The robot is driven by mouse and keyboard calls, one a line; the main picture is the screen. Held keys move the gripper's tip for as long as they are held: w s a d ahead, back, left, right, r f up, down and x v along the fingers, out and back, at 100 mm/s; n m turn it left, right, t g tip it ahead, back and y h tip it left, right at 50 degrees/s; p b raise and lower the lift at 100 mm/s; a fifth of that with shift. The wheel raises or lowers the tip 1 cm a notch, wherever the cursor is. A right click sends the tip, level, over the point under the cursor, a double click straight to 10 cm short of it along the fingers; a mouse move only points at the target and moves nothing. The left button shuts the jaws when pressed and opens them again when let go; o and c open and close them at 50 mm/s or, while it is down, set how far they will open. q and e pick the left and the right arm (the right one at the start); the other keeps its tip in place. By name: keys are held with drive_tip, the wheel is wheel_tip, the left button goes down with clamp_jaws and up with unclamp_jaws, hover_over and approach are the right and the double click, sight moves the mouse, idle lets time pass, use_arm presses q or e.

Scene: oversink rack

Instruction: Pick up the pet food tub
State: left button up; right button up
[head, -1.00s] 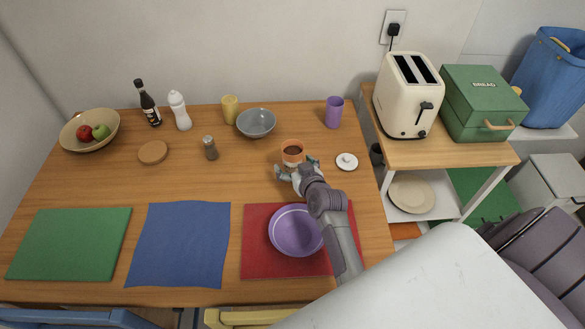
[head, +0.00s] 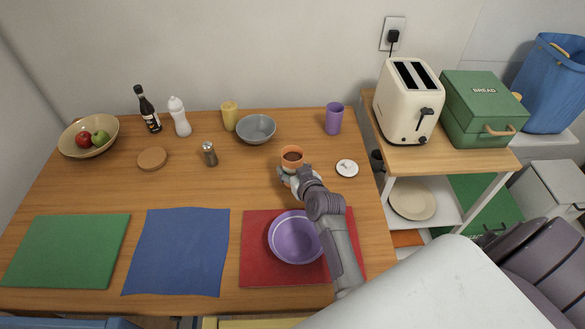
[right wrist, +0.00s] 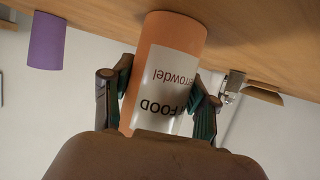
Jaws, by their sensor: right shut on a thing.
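The pet food tub is an orange tub (head: 291,158) with brown contents and an open top, at the right middle of the wooden table in the head view. In the right wrist view the orange tub (right wrist: 172,50) shows a white label with "FOOD" on it. My right gripper (right wrist: 160,95) has one finger on each side of the tub and is shut on it. In the head view the gripper (head: 293,174) is at the tub's near side. I cannot tell whether the tub is touching the table. My left gripper is not in view.
A white lid (head: 347,169) lies right of the tub. A grey bowl (head: 256,129) and purple cup (head: 334,119) stand behind it. A purple bowl (head: 295,238) on a red placemat (head: 257,272) is under my right arm.

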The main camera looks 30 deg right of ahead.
drive_tip(key=shift+r, duration=0.55)
wheel_tip(320, 180, up, 3)
drive_tip(key=shift+f, duration=0.15)
drive_tip(key=s+d+r+b, duration=0.1)
drive_tip(key=d+r, duration=0.3)
drive_tip(key=d, duration=0.2)
drive_tip(key=s+d+r, duration=0.1)
drive_tip(key=d+r, duration=0.2)
drive_tip(key=d, duration=0.3)
drive_tip(key=r+n+y, duration=0.1)
drive_tip(key=r, duration=0.1)
hover_over(296, 164)
drive_tip(key=s, duration=0.2)
drive_tip(key=s+a+r, duration=0.6)
drive_tip(key=s+a, duration=0.1)
drive_tip(key=a, duration=0.2)
drive_tip(key=shift+a, duration=0.2)
